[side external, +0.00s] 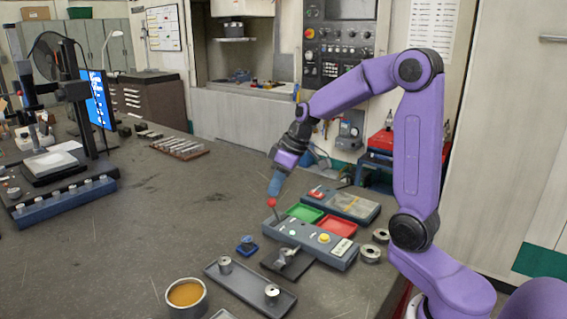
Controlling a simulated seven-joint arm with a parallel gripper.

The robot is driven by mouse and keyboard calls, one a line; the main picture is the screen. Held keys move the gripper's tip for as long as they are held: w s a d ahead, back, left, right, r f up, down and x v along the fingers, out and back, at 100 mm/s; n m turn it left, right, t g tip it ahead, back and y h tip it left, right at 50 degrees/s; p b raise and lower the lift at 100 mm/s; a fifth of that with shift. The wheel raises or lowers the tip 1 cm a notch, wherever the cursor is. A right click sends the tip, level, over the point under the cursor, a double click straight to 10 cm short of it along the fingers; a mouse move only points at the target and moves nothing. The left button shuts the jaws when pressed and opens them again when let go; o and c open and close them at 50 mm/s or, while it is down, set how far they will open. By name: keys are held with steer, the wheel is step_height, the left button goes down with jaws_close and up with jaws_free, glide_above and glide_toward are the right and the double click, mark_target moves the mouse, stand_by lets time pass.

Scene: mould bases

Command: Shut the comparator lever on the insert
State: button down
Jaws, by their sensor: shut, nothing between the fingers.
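The comparator (301,236) is a long blue-grey box on the table with a yellow button, small lights and a display. A lever with a red knob (271,203) stands up at its left end, leaning slightly. My gripper (273,194) is shut and empty, pointing down with its blue tip just above the red knob; I cannot tell whether they touch. A dark base with a metal piece (288,259) sits at the front of the comparator. Whether the insert is in it is too small to tell.
Behind the comparator are a green tray (304,213), a red tray (337,227) and a grey case (341,204). In front, a grey tray (245,287) holds metal cylinders beside a bowl (187,294). Metal rings (370,253) lie at right. The table's left middle is clear.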

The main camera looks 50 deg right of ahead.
steer(key=v, duration=1.1)
steer(key=shift+w+a+r, duration=0.3)
steer(key=shift+a+r, duration=0.05)
steer(key=shift+r, duration=0.1)
steer(key=s+a+f+n+g, duration=0.35)
steer(key=s+a+f, duration=0.35)
steer(key=s+a, duration=0.45)
steer(key=s+f+n+h, duration=0.1)
steer(key=s+f+n, duration=0.1)
steer(key=s, duration=0.5)
steer(key=s+a+f+n+h, duration=0.1)
steer(key=s+f+n, duration=0.2)
steer(key=s+f, duration=0.2)
steer(key=s, duration=0.3)
steer(key=shift+s+a, duration=0.2)
steer(key=shift+a, duration=0.1)
